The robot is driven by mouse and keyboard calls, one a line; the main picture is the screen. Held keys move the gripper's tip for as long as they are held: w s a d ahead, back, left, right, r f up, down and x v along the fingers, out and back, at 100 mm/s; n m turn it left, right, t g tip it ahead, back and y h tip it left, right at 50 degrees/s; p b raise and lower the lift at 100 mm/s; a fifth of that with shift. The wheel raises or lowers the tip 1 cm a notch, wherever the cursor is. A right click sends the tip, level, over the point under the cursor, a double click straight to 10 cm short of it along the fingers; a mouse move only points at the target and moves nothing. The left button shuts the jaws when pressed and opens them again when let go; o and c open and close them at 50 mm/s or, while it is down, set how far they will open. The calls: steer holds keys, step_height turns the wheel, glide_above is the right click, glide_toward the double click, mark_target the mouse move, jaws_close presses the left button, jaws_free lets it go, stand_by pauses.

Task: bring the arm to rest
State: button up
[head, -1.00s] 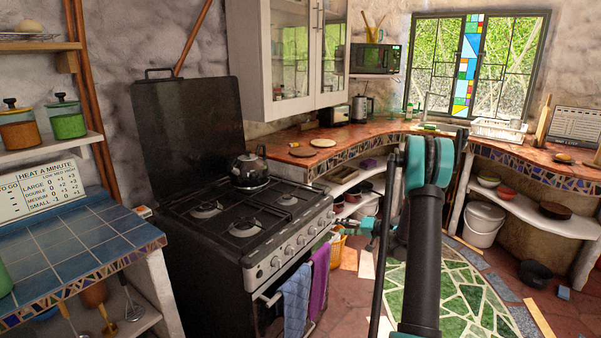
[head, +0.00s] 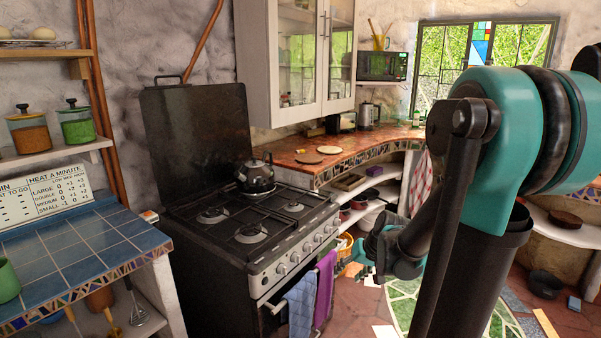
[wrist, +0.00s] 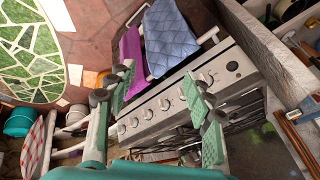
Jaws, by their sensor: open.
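My gripper (wrist: 160,115) is open and empty in the wrist view, its two green-padded fingers spread apart. The stove's front panel with its knobs (wrist: 165,100) shows between and beyond the fingers. In the head view my gripper (head: 368,252) is small and partly hidden behind my own wrist, to the right of the stove (head: 262,240). My arm fills much of the right side of the head view, folded with its large teal joint close to the camera. I cannot tell the exact gap between my gripper and the stove front.
A blue towel (head: 300,305) and a purple towel (head: 325,285) hang on the oven handle. A black kettle (head: 255,176) stands on the stove. A blue-tiled counter (head: 90,250) is at the left. The curved counter (head: 345,145) runs along the back. Green mosaic floor (head: 403,300) shows beside my arm.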

steer(key=s+d+f+h, duration=0.1)
steer(key=s+d+h, duration=0.1)
steer(key=s, duration=0.5)
steer(key=s+d+f+h, duration=0.1)
steer(key=s+d+f, duration=0.1)
steer(key=s, duration=0.5)
steer(key=shift+d+h, duration=0.2)
steer(key=shift+h, duration=0.2)
steer(key=shift+c, duration=0.5)
